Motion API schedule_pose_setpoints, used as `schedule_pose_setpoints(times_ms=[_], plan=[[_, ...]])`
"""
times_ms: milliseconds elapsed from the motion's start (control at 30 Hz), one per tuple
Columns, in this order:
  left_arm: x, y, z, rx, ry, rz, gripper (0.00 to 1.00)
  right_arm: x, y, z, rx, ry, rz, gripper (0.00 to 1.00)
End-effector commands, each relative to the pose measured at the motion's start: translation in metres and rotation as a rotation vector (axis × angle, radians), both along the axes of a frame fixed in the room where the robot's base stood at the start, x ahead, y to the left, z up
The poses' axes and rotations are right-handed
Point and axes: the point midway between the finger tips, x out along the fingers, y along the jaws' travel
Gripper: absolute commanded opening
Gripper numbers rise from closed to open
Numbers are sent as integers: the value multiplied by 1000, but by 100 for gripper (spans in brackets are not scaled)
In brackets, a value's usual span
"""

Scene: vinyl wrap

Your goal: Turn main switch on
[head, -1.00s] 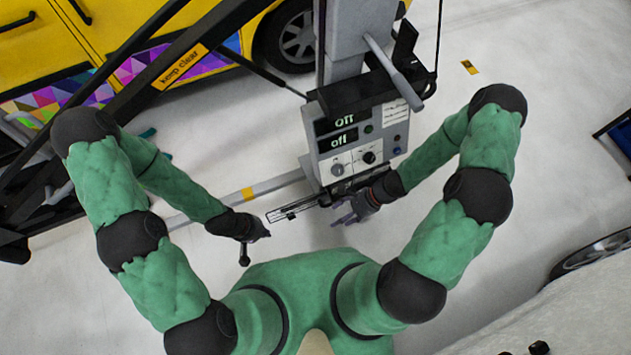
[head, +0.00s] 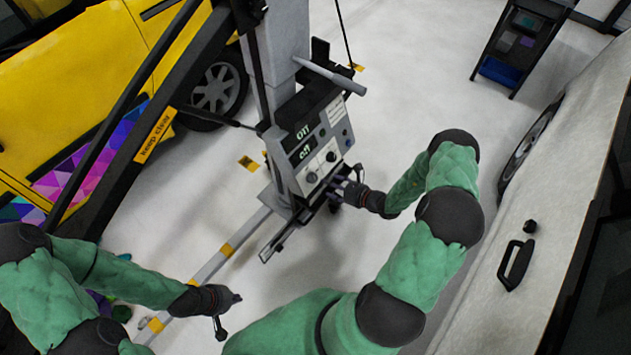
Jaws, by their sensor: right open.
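The grey control box (head: 312,140) stands on a post, with two dark displays that seem to read "off" and knobs on its white front panel (head: 319,169). Which knob is the main switch I cannot tell. My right gripper (head: 345,186) is open beside the lower right of the panel, close to its bottom edge; contact with the box cannot be made out. My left gripper (head: 230,304) is low and away from the box, over the floor; its finger state is unclear.
A white car door (head: 540,240) is at the right. A dark cart (head: 520,45) stands at the back right.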

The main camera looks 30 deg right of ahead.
Motion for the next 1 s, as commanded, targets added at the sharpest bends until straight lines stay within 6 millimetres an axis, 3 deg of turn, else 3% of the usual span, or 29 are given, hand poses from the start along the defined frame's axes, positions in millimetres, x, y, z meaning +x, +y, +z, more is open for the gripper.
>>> schedule_pose_setpoints(times_ms=[400, 867, 1000], plan=[[0, 0, -8, 0, 0, 1, 0, 57, 25, -26, 0, 0, 4, 66], [0, 0, -9, 0, 0, 1, 0, 66, 29, -30, 1, 1, 3, 66], [0, 0, -9, 0, 0, 1, 0, 66, 29, -30, 1, 1, 3, 29]])
